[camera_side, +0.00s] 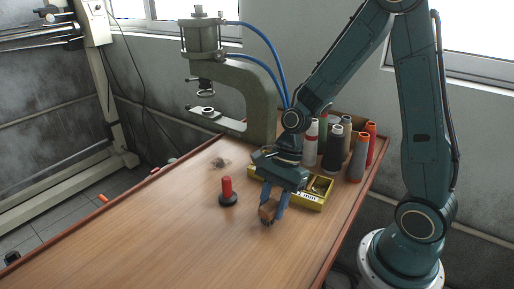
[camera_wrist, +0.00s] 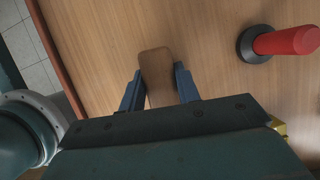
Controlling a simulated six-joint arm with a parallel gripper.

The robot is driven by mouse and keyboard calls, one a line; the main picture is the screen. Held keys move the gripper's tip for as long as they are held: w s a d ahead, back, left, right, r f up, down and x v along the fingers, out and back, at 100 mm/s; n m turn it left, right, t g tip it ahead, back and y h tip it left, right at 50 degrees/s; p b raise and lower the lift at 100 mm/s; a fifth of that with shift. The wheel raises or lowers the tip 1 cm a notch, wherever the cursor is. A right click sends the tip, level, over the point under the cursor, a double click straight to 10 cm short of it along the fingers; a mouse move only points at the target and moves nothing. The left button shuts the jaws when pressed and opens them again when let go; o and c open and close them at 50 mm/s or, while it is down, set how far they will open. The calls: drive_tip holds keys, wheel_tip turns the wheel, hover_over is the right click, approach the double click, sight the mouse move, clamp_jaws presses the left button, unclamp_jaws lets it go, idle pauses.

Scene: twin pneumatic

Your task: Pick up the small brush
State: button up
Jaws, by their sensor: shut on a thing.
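The small brush (camera_side: 267,209) has a brown wooden body and sits between the two blue fingers of my gripper (camera_side: 270,212). In the wrist view the brush (camera_wrist: 156,70) shows as a rounded brown block, with my gripper's fingers (camera_wrist: 159,88) closed on its two sides. In the side view it is low over the wooden table, near the yellow tray. I cannot tell whether it still touches the table. Its bristles are not clearly visible.
A red-handled tool with a black base (camera_side: 227,190) stands left of my gripper. A yellow tray (camera_side: 312,201) lies behind it, with several thread spools (camera_side: 333,146) further back. A green pneumatic press (camera_side: 250,95) stands at the rear. The table's front left (camera_side: 150,250) is clear.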

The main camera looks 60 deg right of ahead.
sight(270, 200)
wheel_tip(270, 200, up, 19)
idle(0.6)
idle(0.3)
drive_tip(key=o, duration=0.5)
drive_tip(key=c, duration=0.4)
drive_tip(key=w+d+f+m+t, duration=0.1)
drive_tip(key=w+d+f+m, duration=0.2)
drive_tip(key=w, duration=0.7)
drive_tip(key=w+d+f+m+t+h, duration=0.1)
drive_tip(key=w+d+f+m, duration=0.2)
drive_tip(key=w, duration=0.6)
drive_tip(key=w+d+f+m+t, duration=0.1)
drive_tip(key=w+d+f+m, duration=0.2)
drive_tip(key=w+f, duration=0.3)
drive_tip(key=shift+w+d+h, duration=0.1)
drive_tip(key=shift+w+h, duration=0.2)
drive_tip(key=shift+w, duration=2.05)
